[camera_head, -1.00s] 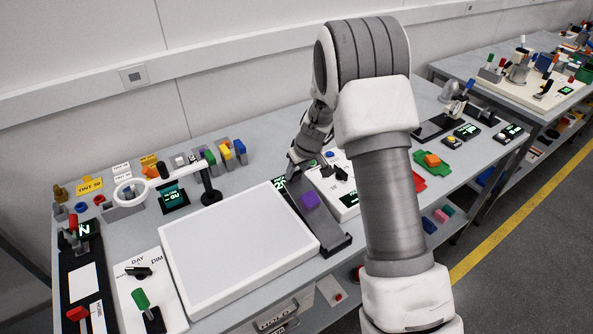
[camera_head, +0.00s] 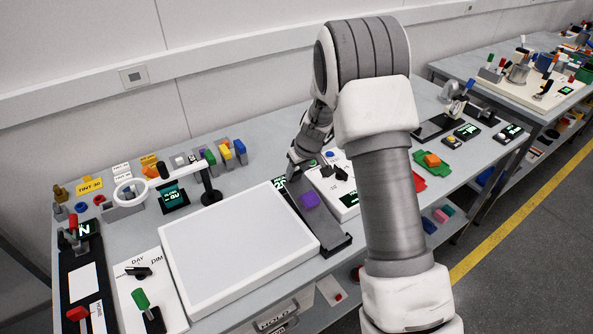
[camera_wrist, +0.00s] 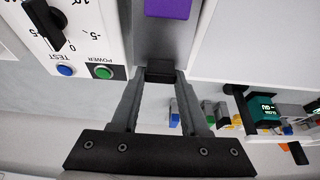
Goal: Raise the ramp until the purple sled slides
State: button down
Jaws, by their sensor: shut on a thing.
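The purple sled (camera_head: 310,200) sits on the dark grey ramp (camera_head: 333,240), about midway along it. The sled also shows at the top of the wrist view (camera_wrist: 168,8), apart from my gripper. My gripper (camera_head: 292,167) is at the far end of the ramp. In the wrist view my gripper's fingers (camera_wrist: 160,78) are shut on a black block-like grip (camera_wrist: 160,69) at the ramp's end. The ramp (camera_wrist: 162,45) runs from there toward the sled. The ramp's tilt is hard to judge from these views.
A large white light panel (camera_head: 235,240) lies left of the ramp. A white control box (camera_head: 347,200) with a dial and buttons stands close on its right, partly behind my arm. A ring magnifier (camera_head: 130,190) and several coloured blocks are farther left.

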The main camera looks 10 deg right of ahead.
jog(key=shift+s+b+v, duration=0.15)
jog(key=shift+b+v, duration=0.3)
jog(key=shift+v, duration=0.4)
jog(key=shift+s+b+v, duration=0.2)
jog(key=shift+b+v, duration=0.25)
jog(key=shift+v, duration=0.4)
jog(key=shift+d+f, duration=0.15)
jog(key=shift+c, duration=2)
grip_release()
jog(key=shift+r, duration=0.45)
jog(key=v, duration=1.6)
jog(key=shift+r+b, duration=0.25)
jog(key=shift+b, duration=0.05)
